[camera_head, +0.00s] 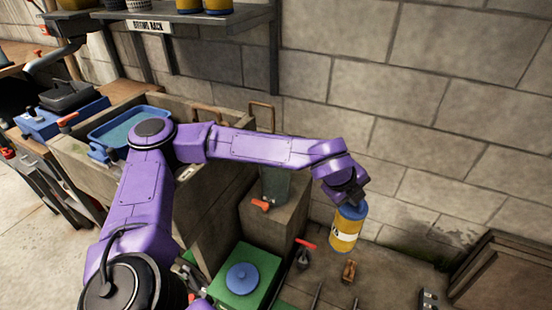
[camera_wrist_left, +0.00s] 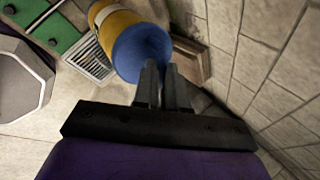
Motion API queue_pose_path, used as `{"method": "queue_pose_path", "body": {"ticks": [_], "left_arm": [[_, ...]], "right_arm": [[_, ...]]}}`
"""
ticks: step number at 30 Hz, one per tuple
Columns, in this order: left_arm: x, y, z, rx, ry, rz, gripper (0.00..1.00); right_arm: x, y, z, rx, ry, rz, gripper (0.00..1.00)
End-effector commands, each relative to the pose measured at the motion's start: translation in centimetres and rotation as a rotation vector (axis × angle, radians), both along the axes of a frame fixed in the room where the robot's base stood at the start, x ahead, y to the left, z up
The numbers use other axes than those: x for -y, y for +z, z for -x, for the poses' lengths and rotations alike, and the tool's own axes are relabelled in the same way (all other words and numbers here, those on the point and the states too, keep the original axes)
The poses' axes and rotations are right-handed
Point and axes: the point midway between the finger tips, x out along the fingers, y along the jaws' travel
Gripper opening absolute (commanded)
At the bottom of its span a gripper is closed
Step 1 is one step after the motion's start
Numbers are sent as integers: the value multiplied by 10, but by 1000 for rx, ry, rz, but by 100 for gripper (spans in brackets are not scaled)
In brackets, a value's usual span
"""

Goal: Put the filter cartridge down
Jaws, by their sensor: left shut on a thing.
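The filter cartridge (camera_head: 346,230) is a yellow cylinder with a blue top and a pale label band. My left gripper (camera_head: 349,203) is shut on its blue top and holds it in the air, hanging slightly tilted, in front of the block wall. In the left wrist view the blue end of the cartridge (camera_wrist_left: 141,52) is at the fingertips (camera_wrist_left: 160,68), and its yellow body points away to the upper left. My right gripper is in neither view.
Below are a green box (camera_head: 246,270) with a blue round lid, a small brown block (camera_head: 349,271) and red-handled parts. A stone trough (camera_head: 205,195) holds a blue tray (camera_head: 118,130). A brown wooden frame (camera_head: 505,270) is at the lower right. A shelf (camera_head: 200,14) hangs at the top.

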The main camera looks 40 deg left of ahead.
Motion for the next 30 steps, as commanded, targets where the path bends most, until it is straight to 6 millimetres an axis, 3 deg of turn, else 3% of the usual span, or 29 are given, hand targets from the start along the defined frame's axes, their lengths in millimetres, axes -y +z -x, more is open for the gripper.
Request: {"method": "queue_pose_path", "body": {"ticks": [17, 24, 30], "left_arm": [[-23, 27, -24, 7, 983, 5, 0], [-52, 59, -35, 5, 1334, 11, 0], [-87, 94, -46, 2, 1467, 11, 0]], "right_arm": [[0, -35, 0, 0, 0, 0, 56], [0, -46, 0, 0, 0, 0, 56], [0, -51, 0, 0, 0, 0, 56]]}}
